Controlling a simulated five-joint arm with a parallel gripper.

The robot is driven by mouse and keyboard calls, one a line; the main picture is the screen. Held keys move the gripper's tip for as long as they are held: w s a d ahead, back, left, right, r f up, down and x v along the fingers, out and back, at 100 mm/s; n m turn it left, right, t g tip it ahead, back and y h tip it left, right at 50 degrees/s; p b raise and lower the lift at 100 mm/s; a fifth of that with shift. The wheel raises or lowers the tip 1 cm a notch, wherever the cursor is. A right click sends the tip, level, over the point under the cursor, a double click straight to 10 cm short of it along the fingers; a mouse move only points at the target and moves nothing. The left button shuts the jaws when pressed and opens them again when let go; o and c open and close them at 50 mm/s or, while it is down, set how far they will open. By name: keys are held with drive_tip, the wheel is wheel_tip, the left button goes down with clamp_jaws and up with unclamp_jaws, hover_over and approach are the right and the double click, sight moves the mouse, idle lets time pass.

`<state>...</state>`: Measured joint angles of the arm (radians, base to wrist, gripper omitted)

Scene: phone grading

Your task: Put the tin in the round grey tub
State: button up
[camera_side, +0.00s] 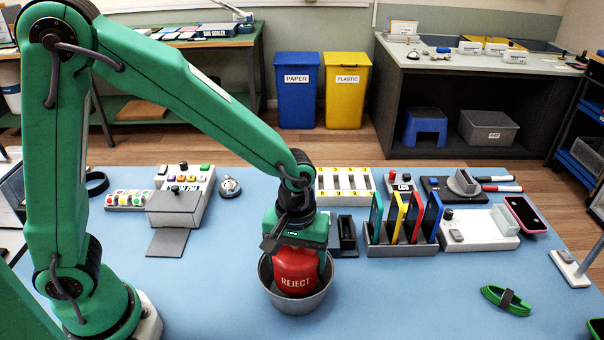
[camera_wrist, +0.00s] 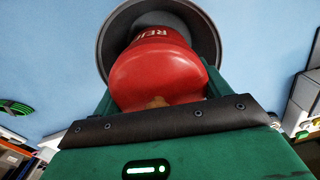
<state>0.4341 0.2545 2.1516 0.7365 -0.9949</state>
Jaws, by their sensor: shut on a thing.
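The red tin (camera_side: 296,272), labelled REJECT, is upright in my gripper (camera_side: 298,250), and its lower part is inside the round grey tub (camera_side: 298,303). My gripper is above the tub and shut on the tin. In the wrist view the tin (camera_wrist: 158,75) fills the space between the fingers, with the tub's rim (camera_wrist: 108,40) around its far end. The tin's underside is hidden, so I cannot tell whether it touches the tub's floor.
Behind the tub stand a rack of coloured phones (camera_side: 400,240) and a small black holder (camera_side: 346,238). A grey machine (camera_side: 182,205) is at the left. A green cable coil (camera_side: 507,299) lies at the right. The blue mat (camera_side: 420,300) is clear right of the tub.

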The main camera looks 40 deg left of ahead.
drive_tip(key=shift+f, duration=1.95)
drive_tip(key=shift+f, duration=0.15)
drive_tip(key=o, duration=1.5)
wheel_tip(320, 180, up, 12)
drive_tip(key=shift+r, duration=0.2)
